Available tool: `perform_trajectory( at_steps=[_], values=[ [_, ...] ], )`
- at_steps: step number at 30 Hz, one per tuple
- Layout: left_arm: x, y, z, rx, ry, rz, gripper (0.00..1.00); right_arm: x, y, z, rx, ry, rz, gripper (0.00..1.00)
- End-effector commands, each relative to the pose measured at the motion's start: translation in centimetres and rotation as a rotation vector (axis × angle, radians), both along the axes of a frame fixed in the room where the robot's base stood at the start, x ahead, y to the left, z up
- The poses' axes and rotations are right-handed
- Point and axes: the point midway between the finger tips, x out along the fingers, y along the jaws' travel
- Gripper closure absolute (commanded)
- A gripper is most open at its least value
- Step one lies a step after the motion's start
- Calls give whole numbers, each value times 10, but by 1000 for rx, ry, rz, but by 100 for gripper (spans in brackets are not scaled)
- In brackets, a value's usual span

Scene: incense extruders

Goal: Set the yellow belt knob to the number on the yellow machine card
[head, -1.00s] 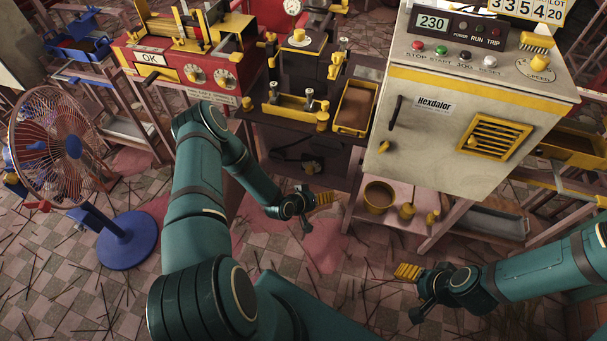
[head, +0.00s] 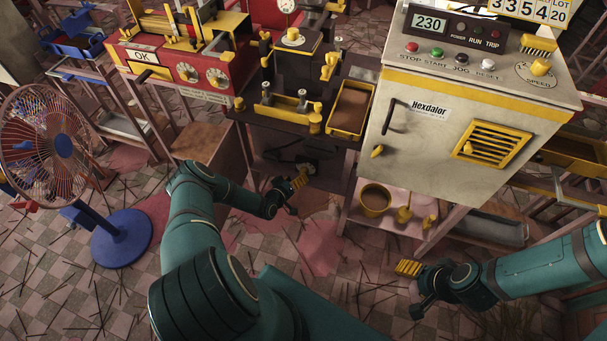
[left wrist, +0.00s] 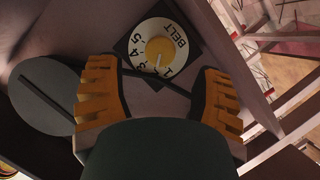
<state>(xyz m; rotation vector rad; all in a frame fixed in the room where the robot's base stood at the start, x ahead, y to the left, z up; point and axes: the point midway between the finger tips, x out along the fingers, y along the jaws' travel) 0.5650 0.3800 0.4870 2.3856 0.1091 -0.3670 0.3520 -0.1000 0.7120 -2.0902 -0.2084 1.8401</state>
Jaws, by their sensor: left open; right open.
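The belt knob (left wrist: 160,50) is yellow and round, on a white dial (left wrist: 150,38) lettered BELT with numbers. A small mark on its lower edge points toward the low numbers; I cannot tell exactly which. My left gripper (left wrist: 160,100) is open, its yellow-padded fingers to either side, short of the knob and not touching it. In the head view my left gripper (head: 289,190) is low in front of the dark machine (head: 290,137), largely hiding the dial. My right gripper (head: 412,289) is open and empty at lower right. I cannot identify the yellow machine card.
The cream Hexdalor machine (head: 450,135) stands at right, its display (head: 430,23) reading 230. A red machine (head: 185,68) with an OK card (head: 141,56) is at left. A fan (head: 60,150) stands on the floor. In the wrist view, a grey disc (left wrist: 42,95) lies beside the dial.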

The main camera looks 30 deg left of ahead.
Motion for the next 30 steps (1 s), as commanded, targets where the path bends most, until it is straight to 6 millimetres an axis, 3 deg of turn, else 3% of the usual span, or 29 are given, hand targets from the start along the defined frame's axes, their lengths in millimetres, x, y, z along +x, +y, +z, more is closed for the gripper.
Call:
perform_trajectory(
  at_steps=[3, 9, 22, 23, 28, 30],
  values=[
    [21, -1, -9, 2, -1, -1, 34, 2, 0, -9, 0, -4, -1, 39],
    [45, -1, -15, 2, -1, 0, 34, 3, 0, -16, -1, -8, -2, 39],
    [53, -1, -16, 0, 1, -1, 34, 4, 0, -18, -1, -10, -3, 39],
    [53, -1, -16, 0, 1, -1, 39, 4, -1, -18, -1, -10, -3, 39],
    [53, -1, -16, 1, 1, -1, 99, 4, -1, -18, -1, -10, -3, 39],
    [53, -1, -16, 1, 1, 0, 100, 4, 0, -18, -1, -9, -2, 39]
  ],
)
